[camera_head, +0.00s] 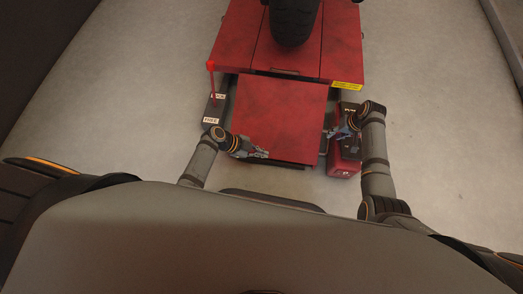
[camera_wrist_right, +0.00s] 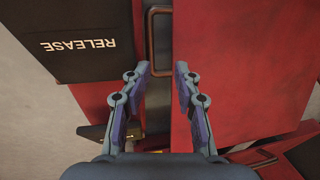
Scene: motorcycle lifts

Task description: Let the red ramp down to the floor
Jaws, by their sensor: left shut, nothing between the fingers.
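The red ramp (camera_head: 280,115) is a square panel at the front edge of the red lift table; its tilt is hard to tell from above. My left gripper (camera_head: 262,154) is shut and empty over the ramp's lower left corner. My right gripper (camera_head: 337,131) is at the ramp's right edge. In the right wrist view my right gripper (camera_wrist_right: 161,68) is open, its fingers on either side of the near end of a dark loop handle (camera_wrist_right: 151,45) beside the red panel. Whether they touch the handle cannot be told.
The lift table (camera_head: 340,45) carries a black tyre (camera_head: 293,20). A red-knobbed lever (camera_head: 211,67) stands left of the ramp on a dark base labelled LOCK and FREE (camera_head: 211,121). A red box (camera_head: 343,169) stands at the right. A RELEASE plate (camera_wrist_right: 80,45) shows. Grey floor is clear around.

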